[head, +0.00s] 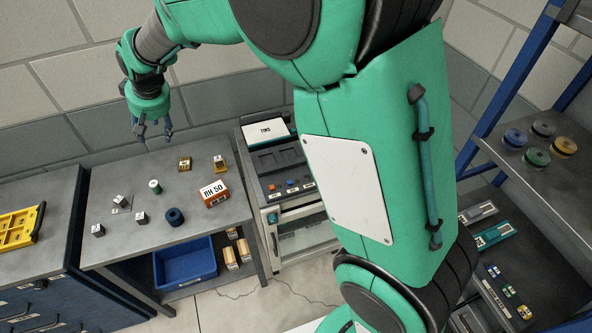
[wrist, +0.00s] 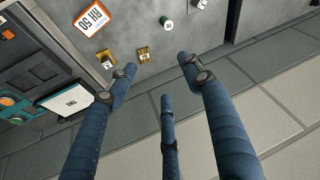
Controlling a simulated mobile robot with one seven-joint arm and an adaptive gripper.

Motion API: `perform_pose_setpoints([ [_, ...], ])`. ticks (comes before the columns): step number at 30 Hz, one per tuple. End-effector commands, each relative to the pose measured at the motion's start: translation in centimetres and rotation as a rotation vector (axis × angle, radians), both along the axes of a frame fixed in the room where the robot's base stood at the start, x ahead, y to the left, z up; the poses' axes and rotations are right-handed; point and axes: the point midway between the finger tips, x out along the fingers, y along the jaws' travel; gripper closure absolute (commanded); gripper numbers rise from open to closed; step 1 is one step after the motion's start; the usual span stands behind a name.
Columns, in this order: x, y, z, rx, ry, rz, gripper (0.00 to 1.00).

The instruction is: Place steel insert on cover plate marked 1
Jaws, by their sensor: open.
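Small steel-grey blocks with pale marked faces stand on the grey workbench (head: 140,240): one at the front left (head: 98,231), one further back (head: 120,201) and one to its right (head: 141,218). I cannot tell which is the steel insert. The marks are too small to read, so I cannot pick out the cover plate marked 1. My gripper (head: 152,134) is above the bench's back edge, fingers spread and empty, apart from every object. In the wrist view its three fingers (wrist: 157,76) are open, with nothing between them.
A white-and-green cylinder (head: 155,187), a dark blue ring (head: 175,217), two yellow-brown pieces (head: 185,164) (head: 220,164) and an orange RH 50 box (head: 214,194) stand on the bench. A blue bin (head: 185,265) sits below. A machine (head: 285,175) adjoins right; a wall is behind.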

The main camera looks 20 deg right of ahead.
Motion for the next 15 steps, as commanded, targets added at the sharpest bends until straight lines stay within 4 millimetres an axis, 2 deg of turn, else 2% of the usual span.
perform_pose_setpoints([
  [1,-0.7,-1.7,1.4,0.001,-0.006,-0.013,0.49],
  [6,-3.3,-6.6,4.8,-0.002,-0.015,-0.054,0.49],
  [15,-9.2,-14.6,9.5,-0.008,-0.032,-0.126,0.49],
])
